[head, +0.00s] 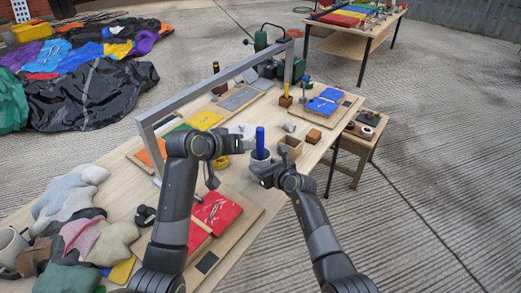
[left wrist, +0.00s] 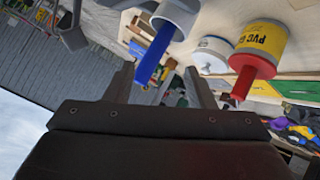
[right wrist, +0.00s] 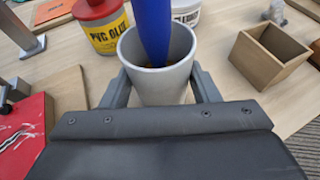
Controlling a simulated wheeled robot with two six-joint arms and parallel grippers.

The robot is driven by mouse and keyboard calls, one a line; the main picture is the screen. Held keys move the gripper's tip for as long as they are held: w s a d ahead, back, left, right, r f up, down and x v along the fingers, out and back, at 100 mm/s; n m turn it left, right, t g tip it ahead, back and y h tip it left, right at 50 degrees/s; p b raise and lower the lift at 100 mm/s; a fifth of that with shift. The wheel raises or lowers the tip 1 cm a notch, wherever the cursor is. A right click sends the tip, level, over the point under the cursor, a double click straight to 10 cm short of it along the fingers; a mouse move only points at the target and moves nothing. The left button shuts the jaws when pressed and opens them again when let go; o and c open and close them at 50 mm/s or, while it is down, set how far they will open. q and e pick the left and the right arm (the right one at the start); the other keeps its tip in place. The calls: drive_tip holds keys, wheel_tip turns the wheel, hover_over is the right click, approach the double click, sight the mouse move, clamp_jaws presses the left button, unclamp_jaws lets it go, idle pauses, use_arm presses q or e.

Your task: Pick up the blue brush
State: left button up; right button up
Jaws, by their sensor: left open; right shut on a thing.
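The blue brush (head: 260,138) stands upright, handle up, in a light grey cup (head: 259,159) on the workbench. My right gripper (head: 264,171) is shut on the cup, with one finger on each side in the right wrist view (right wrist: 161,88). There the blue handle (right wrist: 152,28) rises out of the cup (right wrist: 160,83); its lower end is hidden inside. My left gripper (head: 243,144) is open beside the handle. In the upside-down left wrist view, the handle (left wrist: 152,55) reaches toward the gap between the open fingers (left wrist: 163,80), with nothing visibly gripped.
A red and yellow PVC glue pot (right wrist: 102,26) and a white tub (left wrist: 212,54) stand close to the cup. An open wooden box (right wrist: 270,55) is to the right. A grey metal frame (head: 215,80) spans the bench. A red board (head: 216,212) lies nearer.

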sight(257, 134)
use_arm(q)
drive_tip(key=w+n+h, duration=0.1)
drive_tip(key=n, duration=0.8)
drive_tip(key=w+d+r+n+h, duration=0.1)
drive_tip(key=n, duration=1.8)
drive_tip(key=shift+w+d+r+t+h, duration=0.25)
drive_tip(key=shift+w+d+t+h, duration=0.15)
drive_tip(key=shift+x, duration=3.45)
drive_tip(key=shift+w+a, duration=0.15)
drive_tip(key=shift+a, duration=0.1)
drive_tip(key=shift+c, duration=0.4)
clamp_jaws()
